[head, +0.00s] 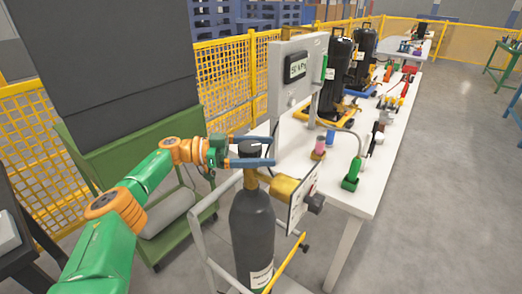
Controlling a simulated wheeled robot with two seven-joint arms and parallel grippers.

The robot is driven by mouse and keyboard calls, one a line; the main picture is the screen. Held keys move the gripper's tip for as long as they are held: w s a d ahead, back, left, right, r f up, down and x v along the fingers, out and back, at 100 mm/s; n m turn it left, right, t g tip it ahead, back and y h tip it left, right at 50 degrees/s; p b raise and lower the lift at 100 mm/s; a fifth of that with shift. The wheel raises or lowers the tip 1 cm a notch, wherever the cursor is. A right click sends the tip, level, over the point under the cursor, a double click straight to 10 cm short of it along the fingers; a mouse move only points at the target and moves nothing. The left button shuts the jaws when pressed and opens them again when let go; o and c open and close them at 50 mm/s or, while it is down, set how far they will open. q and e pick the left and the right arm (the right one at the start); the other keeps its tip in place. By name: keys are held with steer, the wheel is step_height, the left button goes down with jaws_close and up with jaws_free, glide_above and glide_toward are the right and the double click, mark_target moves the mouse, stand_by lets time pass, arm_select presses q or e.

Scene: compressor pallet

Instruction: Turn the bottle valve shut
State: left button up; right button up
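The dark gas bottle (252,228) stands upright in a grey tubular cart at the front centre. Its black valve knob (250,148) sits on top, above a brass neck. My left gripper (254,151) reaches in from the left at knob height. Its two blue fingers lie on the far and near sides of the knob and look spread wide. Contact with the knob cannot be made out. A brass fitting (284,189) projects right from the bottle's neck, beside a tilted plate with a dark knob. My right gripper is not in view.
A grey box with a display (296,70) stands just behind and right of the bottle. The white table (365,192) at right holds several tools and small parts. A green cabinet (130,150) and yellow fence (225,75) stand at left.

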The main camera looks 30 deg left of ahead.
arm_select(q)
steer(key=shift+a, duration=0.1)
steer(key=b+v, duration=0.3)
steer(key=v, duration=0.4)
